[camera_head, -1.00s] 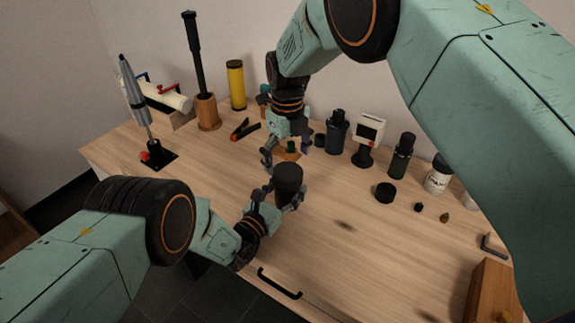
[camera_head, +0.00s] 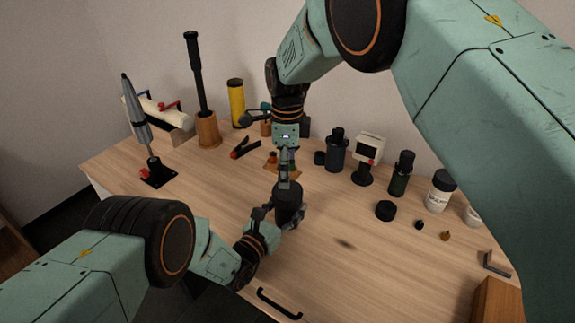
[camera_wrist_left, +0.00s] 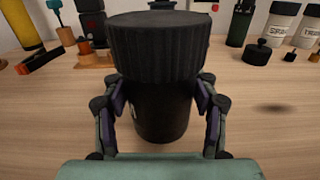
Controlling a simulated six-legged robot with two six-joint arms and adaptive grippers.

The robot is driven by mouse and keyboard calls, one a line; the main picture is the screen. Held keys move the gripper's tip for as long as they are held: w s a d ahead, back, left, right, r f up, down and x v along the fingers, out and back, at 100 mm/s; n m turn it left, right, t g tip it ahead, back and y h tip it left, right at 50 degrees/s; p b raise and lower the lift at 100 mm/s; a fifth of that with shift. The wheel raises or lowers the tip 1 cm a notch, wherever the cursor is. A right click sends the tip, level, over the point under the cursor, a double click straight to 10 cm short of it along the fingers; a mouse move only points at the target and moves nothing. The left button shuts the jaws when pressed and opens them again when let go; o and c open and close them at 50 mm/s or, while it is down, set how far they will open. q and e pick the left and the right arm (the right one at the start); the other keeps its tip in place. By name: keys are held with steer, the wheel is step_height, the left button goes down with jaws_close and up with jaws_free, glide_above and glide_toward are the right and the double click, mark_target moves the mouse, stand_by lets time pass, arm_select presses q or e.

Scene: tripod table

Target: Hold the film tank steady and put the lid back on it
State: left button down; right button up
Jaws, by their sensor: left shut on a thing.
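The black film tank (camera_head: 289,213) stands upright near the front of the table. It also shows large in the left wrist view (camera_wrist_left: 162,115). My left gripper (camera_head: 279,220) is shut around its body from the near side, one finger on each side. A wide ribbed black top, likely the lid (camera_wrist_left: 158,48), sits over the narrower body; no gap shows, but whether it is seated is unclear. My right gripper (camera_head: 284,184) points down directly over the tank, at or just above its top. Its fingers are seen edge-on, so their opening and any contact are unclear.
A flat round black cap (camera_head: 385,210) lies on the table (camera_head: 340,270) to the right, with small pieces beside it. Dark bottles (camera_head: 337,150), a small monitor-like device (camera_head: 368,152) and white jars (camera_head: 439,190) stand behind. The front right of the table is mostly clear.

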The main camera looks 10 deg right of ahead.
steer(key=n, duration=0.5)
steer(key=shift+r, duration=0.1)
steer(key=n, duration=0.4)
steer(key=shift+r+n, duration=0.1)
steer(key=shift+n, duration=0.2)
steer(key=n, duration=0.4)
steer(key=shift+n, duration=0.4)
steer(key=n, duration=0.6)
steer(key=shift+s+r, duration=0.1)
steer(key=n, duration=0.4)
steer(key=shift+n, duration=0.4)
steer(key=n, duration=0.4)
steer(key=shift+n, duration=0.3)
steer(key=n, duration=0.4)
steer(key=shift+s+n, duration=0.1)
steer(key=shift+n, duration=0.3)
steer(key=n, duration=0.5)
